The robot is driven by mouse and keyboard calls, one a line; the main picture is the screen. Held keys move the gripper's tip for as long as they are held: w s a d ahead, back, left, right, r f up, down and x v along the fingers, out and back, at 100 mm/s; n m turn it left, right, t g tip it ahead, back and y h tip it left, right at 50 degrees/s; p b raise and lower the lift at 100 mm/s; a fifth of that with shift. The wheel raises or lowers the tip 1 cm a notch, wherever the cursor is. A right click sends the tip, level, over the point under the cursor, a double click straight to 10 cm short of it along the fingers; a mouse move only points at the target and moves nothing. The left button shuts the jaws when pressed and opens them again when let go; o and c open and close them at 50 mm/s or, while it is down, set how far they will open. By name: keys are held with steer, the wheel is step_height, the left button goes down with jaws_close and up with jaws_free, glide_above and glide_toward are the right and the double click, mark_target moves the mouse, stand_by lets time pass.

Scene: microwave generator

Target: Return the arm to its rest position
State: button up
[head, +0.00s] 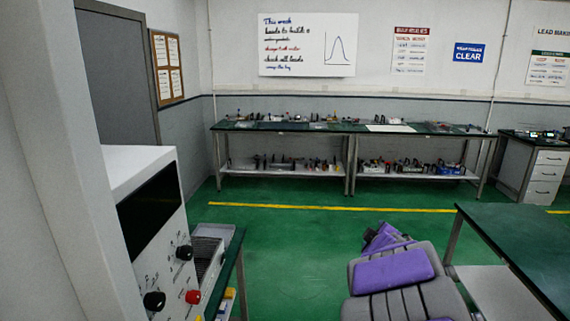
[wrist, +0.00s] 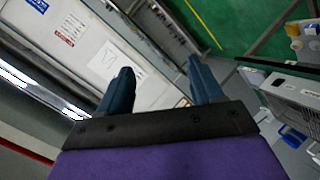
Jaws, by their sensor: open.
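My gripper (wrist: 158,76) shows in the wrist view with its two blue-grey fingers spread apart. It is open, with nothing between the fingers. Beyond the fingers are the far wall and a workbench, seen tilted. In the head view, my purple and grey arm (head: 394,272) is at the bottom right of centre, partly cut off by the lower edge. The gripper's fingers cannot be made out in the head view.
A white microwave generator (head: 160,262) with black and red knobs stands at the left. A green-topped table (head: 525,235) is close on the right. A long workbench (head: 290,127) lines the back wall. The green floor (head: 290,240) between them is clear.

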steer(key=s+d+f+m+g+h, duration=0.1)
steer(key=s+d+m+g, duration=0.2)
steer(key=s, duration=0.6)
steer(key=s+d+f+m+g+h, duration=0.1)
steer(key=s+m+g+h, duration=0.2)
steer(key=s, duration=0.6)
steer(key=s+a+f+m+g+y, duration=0.1)
steer(key=s+a+f+g, duration=0.1)
steer(key=s, duration=0.6)
steer(key=s+a+f+m+g+y, duration=0.2)
steer(key=s+a+f, duration=0.1)
steer(key=s, duration=0.4)
steer(key=shift+s+a+m+g+y, duration=0.3)
steer(key=shift+s+a+g, duration=0.1)
steer(key=shift+a, duration=0.15)
steer(key=s+a+g+y, duration=0.1)
steer(key=s+a, duration=0.1)
steer(key=s, duration=0.3)
steer(key=s+a+f+g+y, duration=0.1)
steer(key=s+a, duration=0.2)
steer(key=s, duration=0.2)
steer(key=s+a+f+g, duration=0.1)
steer(key=s+a+g, duration=0.1)
steer(key=s, duration=0.3)
steer(key=shift+s+a+y, duration=0.15)
steer(key=shift+a+y, duration=0.25)
steer(key=shift+a, duration=0.2)
steer(key=shift+c, duration=0.3)
